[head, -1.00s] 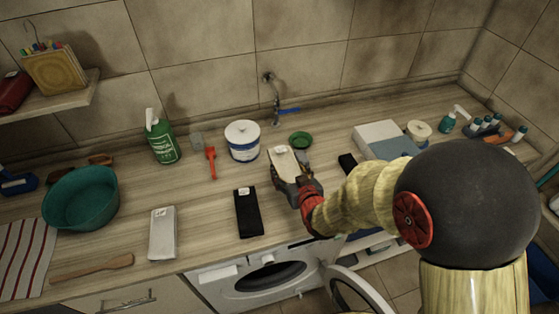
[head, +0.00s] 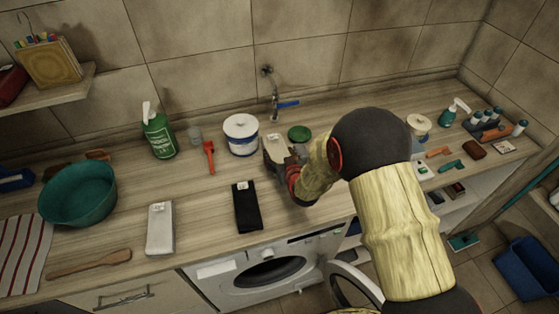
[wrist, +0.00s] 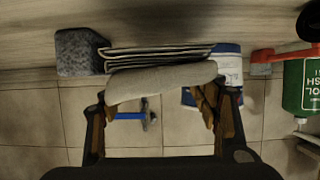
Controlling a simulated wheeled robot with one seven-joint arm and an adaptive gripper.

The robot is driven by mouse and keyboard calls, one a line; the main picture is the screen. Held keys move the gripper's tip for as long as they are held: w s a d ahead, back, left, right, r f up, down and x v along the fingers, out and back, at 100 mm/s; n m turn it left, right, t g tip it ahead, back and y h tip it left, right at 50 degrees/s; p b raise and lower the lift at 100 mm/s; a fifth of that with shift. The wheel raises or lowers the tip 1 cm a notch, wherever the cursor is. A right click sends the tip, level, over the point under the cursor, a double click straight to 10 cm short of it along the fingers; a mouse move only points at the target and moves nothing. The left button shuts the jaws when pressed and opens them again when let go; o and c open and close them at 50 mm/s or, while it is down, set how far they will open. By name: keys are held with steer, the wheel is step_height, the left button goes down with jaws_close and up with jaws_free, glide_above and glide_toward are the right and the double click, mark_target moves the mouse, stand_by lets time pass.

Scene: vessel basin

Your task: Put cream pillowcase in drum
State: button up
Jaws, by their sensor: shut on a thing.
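The cream pillowcase (head: 274,146) is a folded cloth with a small white tag, held over the counter near the tap. My gripper (head: 290,168) is shut on its near end; my arm partly hides the gripper. The drum (head: 277,272) is the dark round opening in the front of the white washing machine (head: 217,290), below the counter. The machine's door (head: 352,287) stands open to the right.
A black folded cloth (head: 248,212) and a pale grey one (head: 160,232) lie on the counter. A white tub (head: 241,137), a green lid (head: 299,133) and a tap (head: 274,105) are near the pillowcase. A teal basin (head: 78,205) stands left.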

steer(key=shift+f, duration=1.45)
steer(key=shift+f, duration=0.1)
steer(key=shift+f+b, duration=0.15)
steer(key=shift+b, duration=0.25)
steer(key=o, duration=1.1)
steer(key=shift+c, duration=0.2)
steer(key=shift+r, duration=0.2)
steer(key=shift+s+r+p, duration=0.15)
steer(key=shift+p, duration=0.15)
steer(key=p+v, duration=0.1)
steer(key=v, duration=1)
steer(key=shift+s+d, duration=0.15)
steer(key=shift+s, duration=0.2)
